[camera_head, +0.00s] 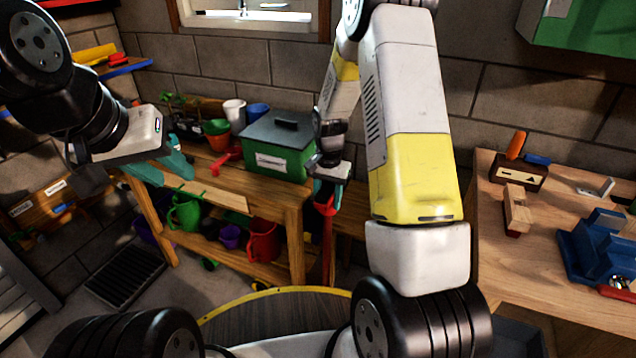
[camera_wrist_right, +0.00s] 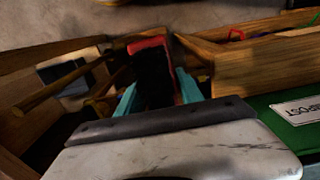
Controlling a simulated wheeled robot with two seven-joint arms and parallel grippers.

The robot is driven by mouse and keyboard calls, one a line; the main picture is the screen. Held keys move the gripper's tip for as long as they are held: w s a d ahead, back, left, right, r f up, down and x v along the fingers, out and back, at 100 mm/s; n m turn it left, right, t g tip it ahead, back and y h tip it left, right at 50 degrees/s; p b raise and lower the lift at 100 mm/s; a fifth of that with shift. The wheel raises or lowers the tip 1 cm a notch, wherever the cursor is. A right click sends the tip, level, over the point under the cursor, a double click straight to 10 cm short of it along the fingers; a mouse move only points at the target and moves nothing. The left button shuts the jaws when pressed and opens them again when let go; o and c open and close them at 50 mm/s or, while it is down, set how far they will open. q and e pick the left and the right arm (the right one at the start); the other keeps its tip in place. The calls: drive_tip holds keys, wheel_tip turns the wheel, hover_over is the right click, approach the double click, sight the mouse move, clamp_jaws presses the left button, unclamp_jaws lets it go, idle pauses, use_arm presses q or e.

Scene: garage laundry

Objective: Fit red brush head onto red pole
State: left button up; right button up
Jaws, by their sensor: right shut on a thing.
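My right gripper (camera_head: 327,190) hangs in front of the potting bench, its teal fingers shut on a red piece with a dark face, apparently the red brush head (camera_head: 325,206). In the right wrist view this piece (camera_wrist_right: 152,75) sits between the teal fingers, red along its top and right edges. A narrow upright red shaft, apparently the red pole (camera_head: 327,250), runs down directly below it beside the bench's front leg. I cannot tell whether the two are joined or only line up. My left gripper (camera_head: 165,168) is at the left above the bench, open and empty.
The wooden bench (camera_head: 232,192) holds a green bin (camera_head: 277,148), pots and a small red item (camera_head: 225,160). Watering cans stand on its lower shelf. A workbench (camera_head: 487,215) with tools is at the right. A floor grate (camera_head: 125,275) lies at the left.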

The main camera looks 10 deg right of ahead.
sight(328, 186)
drive_tip(key=shift+f, duration=1.35)
drive_tip(key=o, duration=1.5)
wheel_tip(328, 186, up, 10)
drive_tip(key=shift+s+f, duration=0.15)
drive_tip(key=shift+f, duration=0.1)
drive_tip(key=s+r+n+t+y, duration=0.15)
drive_tip(key=s+r, duration=0.45)
drive_tip(key=r, duration=0.7)
drive_tip(key=s+a+r+n+t, duration=0.1)
drive_tip(key=s+r+n+t, duration=0.1)
drive_tip(key=s+r, duration=0.3)
drive_tip(key=s+a+r+n+t, duration=0.1)
drive_tip(key=s+r+n, duration=0.3)
drive_tip(key=s, duration=0.8)
drive_tip(key=shift+s+r+t+y, duration=0.4)
drive_tip(key=shift+r+t, duration=0.3)
drive_tip(key=shift+t, duration=0.15)
